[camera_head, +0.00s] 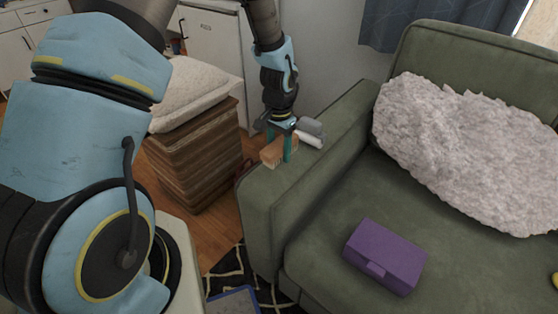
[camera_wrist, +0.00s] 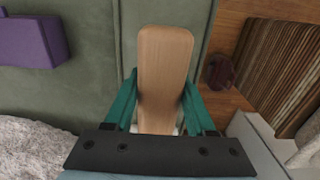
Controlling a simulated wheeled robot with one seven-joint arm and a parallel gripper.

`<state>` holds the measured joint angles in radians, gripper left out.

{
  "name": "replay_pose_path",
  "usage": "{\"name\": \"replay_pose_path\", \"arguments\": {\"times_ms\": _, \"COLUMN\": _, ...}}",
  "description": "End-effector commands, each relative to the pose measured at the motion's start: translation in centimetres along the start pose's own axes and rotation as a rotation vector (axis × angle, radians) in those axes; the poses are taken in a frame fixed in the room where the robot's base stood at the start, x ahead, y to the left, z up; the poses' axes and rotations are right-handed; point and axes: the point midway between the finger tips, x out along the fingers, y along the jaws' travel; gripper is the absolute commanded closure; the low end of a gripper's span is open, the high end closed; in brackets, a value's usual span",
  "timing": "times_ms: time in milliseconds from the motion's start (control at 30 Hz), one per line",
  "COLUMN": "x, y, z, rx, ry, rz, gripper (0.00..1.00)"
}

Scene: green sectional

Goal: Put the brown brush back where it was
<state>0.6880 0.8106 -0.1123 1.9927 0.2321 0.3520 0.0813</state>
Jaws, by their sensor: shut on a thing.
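The brown brush (camera_head: 270,153) has a light wooden back and is held at the sofa's left armrest in the head view. My gripper (camera_head: 287,150) points down with its teal fingers on either side of the brush. In the wrist view the brush (camera_wrist: 166,62) stands out lengthwise between the two teal fingers of my gripper (camera_wrist: 160,90), above the green armrest. Its bristles are hidden in the wrist view. I cannot tell whether the brush touches the armrest.
The green sofa (camera_head: 330,215) holds a purple box (camera_head: 385,256) and a fluffy pale cushion (camera_head: 470,150). A brown striped stand (camera_head: 195,160) with a white cushion (camera_head: 190,92) is left of the armrest. A dark red object (camera_wrist: 219,71) is on the wooden floor between them.

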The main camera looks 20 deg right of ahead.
Motion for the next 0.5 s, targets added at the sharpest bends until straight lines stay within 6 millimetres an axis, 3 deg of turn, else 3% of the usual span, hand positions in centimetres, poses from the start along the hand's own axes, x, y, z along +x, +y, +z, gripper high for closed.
{"name": "replay_pose_path", "arguments": {"times_ms": 300, "x": 3.9, "y": 0.0, "z": 0.0, "rx": -0.001, "ry": -0.001, "rz": 0.001, "gripper": 1.00}}
{"name": "replay_pose_path", "arguments": {"times_ms": 500, "x": 4.6, "y": -0.1, "z": -0.1, "rx": -0.002, "ry": 0.002, "rz": -0.001, "gripper": 1.00}}
